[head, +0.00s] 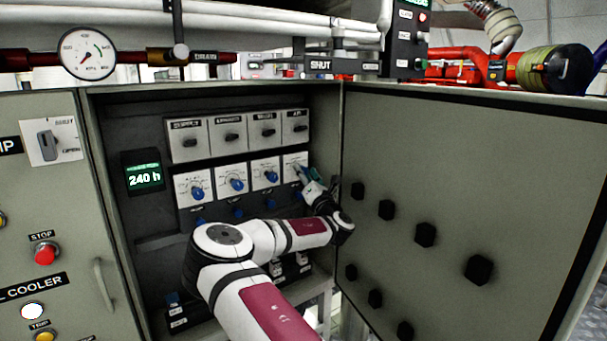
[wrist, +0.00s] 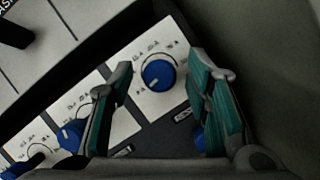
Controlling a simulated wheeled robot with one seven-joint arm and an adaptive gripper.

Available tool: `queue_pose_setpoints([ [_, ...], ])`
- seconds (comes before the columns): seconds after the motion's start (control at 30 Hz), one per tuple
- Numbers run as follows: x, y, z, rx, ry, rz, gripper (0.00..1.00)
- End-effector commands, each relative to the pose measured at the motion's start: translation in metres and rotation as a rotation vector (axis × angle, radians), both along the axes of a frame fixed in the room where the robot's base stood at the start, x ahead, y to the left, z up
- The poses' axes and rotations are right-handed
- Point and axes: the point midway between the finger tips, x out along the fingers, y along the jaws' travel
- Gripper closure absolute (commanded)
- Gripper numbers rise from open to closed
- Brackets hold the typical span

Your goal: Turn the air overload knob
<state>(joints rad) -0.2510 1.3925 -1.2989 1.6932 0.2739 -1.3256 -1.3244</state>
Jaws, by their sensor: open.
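A row of blue knobs on white plates sits in the open cabinet. The rightmost knob, below the switch that seems labelled AIR, is mostly hidden behind my gripper (head: 310,181) in the head view; its white plate (head: 292,160) shows. In the wrist view this blue knob (wrist: 157,76) lies between the two green-padded fingers of my gripper (wrist: 163,70), which are apart. The fingers do not visibly touch the knob. How far the fingertips are from the panel I cannot tell. The knob's label is not readable.
The open cabinet door (head: 460,190), with several black knobs, stands close to the right of my arm. A green display (head: 143,174) is at left.

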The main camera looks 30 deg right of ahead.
Motion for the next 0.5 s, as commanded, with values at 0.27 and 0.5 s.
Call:
queue_pose_setpoints([
  [0.27, 0.015, -0.003, 0.005, -0.001, 0.0, 0.0, 0.56],
  [0.5, 0.015, -0.003, 0.006, 0.0, 0.001, -0.001, 0.58],
])
